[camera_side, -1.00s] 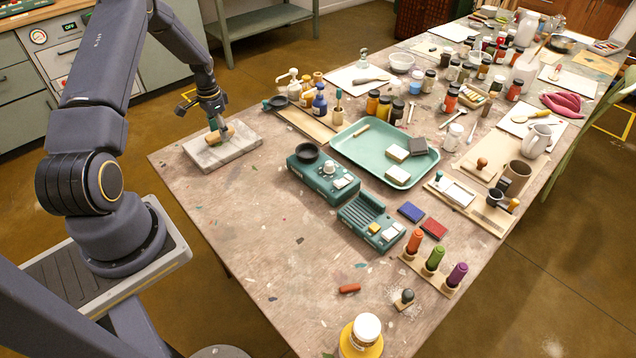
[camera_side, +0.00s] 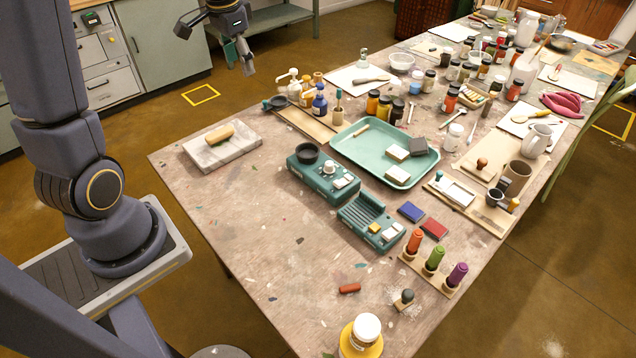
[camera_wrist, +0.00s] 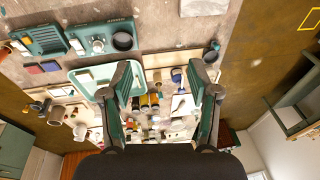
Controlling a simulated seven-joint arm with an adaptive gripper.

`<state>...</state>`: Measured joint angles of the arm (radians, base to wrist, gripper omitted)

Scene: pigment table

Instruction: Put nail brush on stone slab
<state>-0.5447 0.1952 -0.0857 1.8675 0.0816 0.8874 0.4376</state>
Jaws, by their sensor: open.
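The nail brush (camera_side: 219,134), with a tan oblong body, lies on the stone slab (camera_side: 240,151), a pale marbled block at the table's far left corner. A dark green edge shows under its body. My gripper (camera_side: 246,65) is raised well above and behind the slab, apart from the brush. Its two fingers (camera_wrist: 165,95) are spread in the wrist view, with nothing between them. The slab also shows at the top edge of the wrist view (camera_wrist: 204,7); the brush cannot be made out there.
A teal scale-like device (camera_side: 325,177) with a black bowl stands right of the slab. A teal tray (camera_side: 365,155) holds pale and dark blocks. A wooden board (camera_side: 300,122) with bottles lies behind the slab. The table between slab and device is clear.

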